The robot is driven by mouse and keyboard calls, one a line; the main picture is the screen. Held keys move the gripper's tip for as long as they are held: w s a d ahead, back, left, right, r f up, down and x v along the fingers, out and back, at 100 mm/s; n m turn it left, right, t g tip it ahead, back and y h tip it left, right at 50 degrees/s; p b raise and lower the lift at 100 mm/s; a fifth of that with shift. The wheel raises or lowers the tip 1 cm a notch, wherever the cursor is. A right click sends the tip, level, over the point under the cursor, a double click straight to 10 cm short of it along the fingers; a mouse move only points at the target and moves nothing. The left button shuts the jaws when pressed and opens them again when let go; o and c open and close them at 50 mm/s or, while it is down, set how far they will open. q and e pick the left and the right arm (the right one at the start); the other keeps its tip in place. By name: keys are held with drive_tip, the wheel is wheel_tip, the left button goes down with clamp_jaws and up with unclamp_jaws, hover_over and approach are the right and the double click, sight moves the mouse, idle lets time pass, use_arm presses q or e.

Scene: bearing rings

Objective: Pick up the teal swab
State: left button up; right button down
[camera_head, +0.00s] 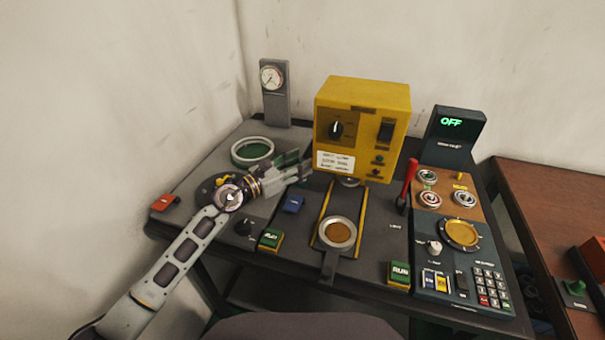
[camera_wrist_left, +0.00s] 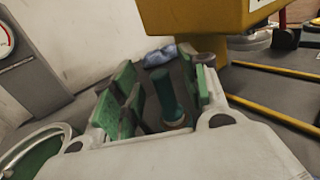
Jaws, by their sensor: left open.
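The teal swab (camera_wrist_left: 166,97) shows in the left wrist view as a dark teal upright cylinder with an orange-brown ring at its foot. My left gripper (camera_wrist_left: 160,98) is open, with green pads on its fingers, and the swab appears between them. I cannot tell whether any pad touches it. In the head view my left gripper (camera_head: 298,170) is over the back of the dark bench, left of the yellow machine; I cannot make out the swab there. My right gripper is not in view.
The yellow machine (camera_head: 389,104) stands close right of my left gripper. A green-floored round dish (camera_head: 252,152) and a gauge post (camera_head: 275,108) stand behind and left. A crumpled blue thing (camera_wrist_left: 160,54) lies beyond the fingers. A red lever (camera_head: 408,181) stands right of the machine.

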use_arm(q)
drive_tip(key=shift+x, duration=0.9)
clamp_jaws()
